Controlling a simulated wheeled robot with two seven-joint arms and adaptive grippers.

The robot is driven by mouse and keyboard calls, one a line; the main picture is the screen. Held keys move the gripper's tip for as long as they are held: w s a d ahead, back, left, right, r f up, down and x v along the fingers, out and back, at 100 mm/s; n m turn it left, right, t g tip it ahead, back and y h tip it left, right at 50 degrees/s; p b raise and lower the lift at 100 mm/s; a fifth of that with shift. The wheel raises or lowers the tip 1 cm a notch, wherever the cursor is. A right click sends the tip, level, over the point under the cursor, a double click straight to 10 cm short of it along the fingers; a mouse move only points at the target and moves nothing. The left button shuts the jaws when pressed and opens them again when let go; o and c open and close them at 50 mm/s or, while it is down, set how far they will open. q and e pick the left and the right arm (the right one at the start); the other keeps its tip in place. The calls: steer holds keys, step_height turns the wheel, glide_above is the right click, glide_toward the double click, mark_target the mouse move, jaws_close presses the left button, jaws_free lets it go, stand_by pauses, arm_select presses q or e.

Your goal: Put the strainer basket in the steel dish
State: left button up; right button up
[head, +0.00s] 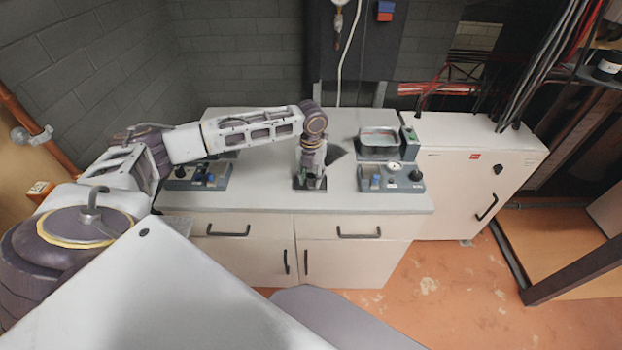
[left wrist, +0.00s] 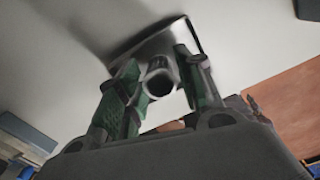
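My left gripper (head: 311,180) points down at the middle of the worktop, over a small dark block. In the left wrist view its two green-padded fingers (left wrist: 160,85) stand on either side of a small round hollow metal piece (left wrist: 160,82), which may be the strainer basket. I cannot tell whether the pads touch it. A grey tilted plate (left wrist: 150,45) lies just beyond it. My right gripper is not in view.
A grey unit with a gauge and knobs (head: 391,178) stands in front of the dish. A similar unit (head: 198,176) is at the left, under my arm. A white cabinet (head: 470,180) adjoins at the right.

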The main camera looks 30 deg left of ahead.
mark_target(311, 175)
arm_select(q)
step_height(311, 175, up, 9)
steer(key=shift+r, duration=0.95)
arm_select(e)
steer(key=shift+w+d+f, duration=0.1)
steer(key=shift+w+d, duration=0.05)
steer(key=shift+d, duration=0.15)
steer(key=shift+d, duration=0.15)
